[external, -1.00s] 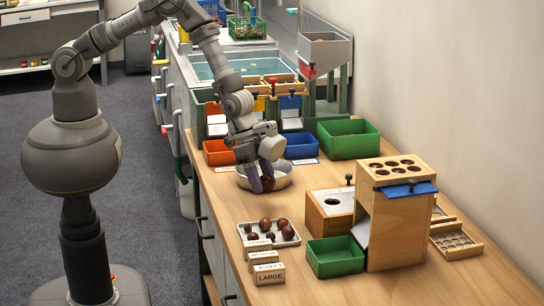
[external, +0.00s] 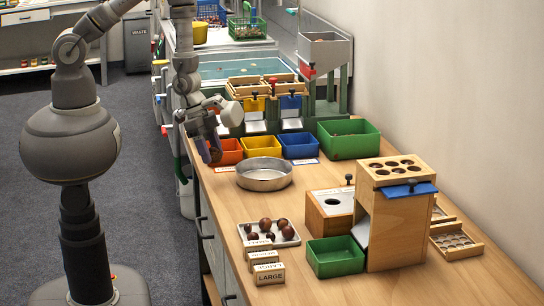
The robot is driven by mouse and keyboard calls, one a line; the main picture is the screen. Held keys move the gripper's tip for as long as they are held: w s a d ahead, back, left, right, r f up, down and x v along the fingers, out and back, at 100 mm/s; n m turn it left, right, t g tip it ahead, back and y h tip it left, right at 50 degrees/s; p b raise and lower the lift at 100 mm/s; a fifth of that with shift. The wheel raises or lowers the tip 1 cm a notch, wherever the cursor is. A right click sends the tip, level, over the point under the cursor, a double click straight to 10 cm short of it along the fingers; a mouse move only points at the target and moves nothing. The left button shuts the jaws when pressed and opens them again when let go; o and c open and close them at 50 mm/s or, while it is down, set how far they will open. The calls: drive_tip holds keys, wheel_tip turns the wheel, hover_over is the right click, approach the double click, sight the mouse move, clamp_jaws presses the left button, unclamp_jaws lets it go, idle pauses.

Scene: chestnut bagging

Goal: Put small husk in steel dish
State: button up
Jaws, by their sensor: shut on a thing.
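The steel dish (external: 264,185) is a round, shallow metal pan on the wooden bench, and its visible inside looks empty. My gripper (external: 212,157) is to the left of the dish and behind it, above the bench's left edge near the orange bin. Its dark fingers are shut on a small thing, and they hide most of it. It is too small and too covered here to tell its kind for certain. The gripper is apart from the dish. I make out no loose husk on the bench.
Orange (external: 229,151), yellow (external: 262,146) and blue (external: 300,145) bins stand behind the dish. A tray (external: 287,240) of brown chestnuts lies in front, near label blocks (external: 269,274). A wooden box (external: 398,220) and green bins (external: 335,257) are at right.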

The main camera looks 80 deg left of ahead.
drive_tip(key=w+d+b, duration=0.1)
drive_tip(key=w, duration=0.3)
drive_tip(key=w+d+f, duration=0.1)
drive_tip(key=w, duration=0.4)
drive_tip(key=w+d+b, duration=0.1)
drive_tip(key=w+d, duration=0.1)
drive_tip(key=w, duration=0.2)
drive_tip(key=shift+w+f+b, duration=0.2)
drive_tip(key=shift+f+b, duration=0.1)
drive_tip(key=shift+w+f, duration=0.1)
drive_tip(key=shift+w, duration=0.05)
drive_tip(key=shift+f+b, duration=0.85)
drive_tip(key=shift+f, duration=0.7)
drive_tip(key=shift+f, duration=0.2)
drive_tip(key=o, duration=1)
drive_tip(key=shift+r, duration=0.1)
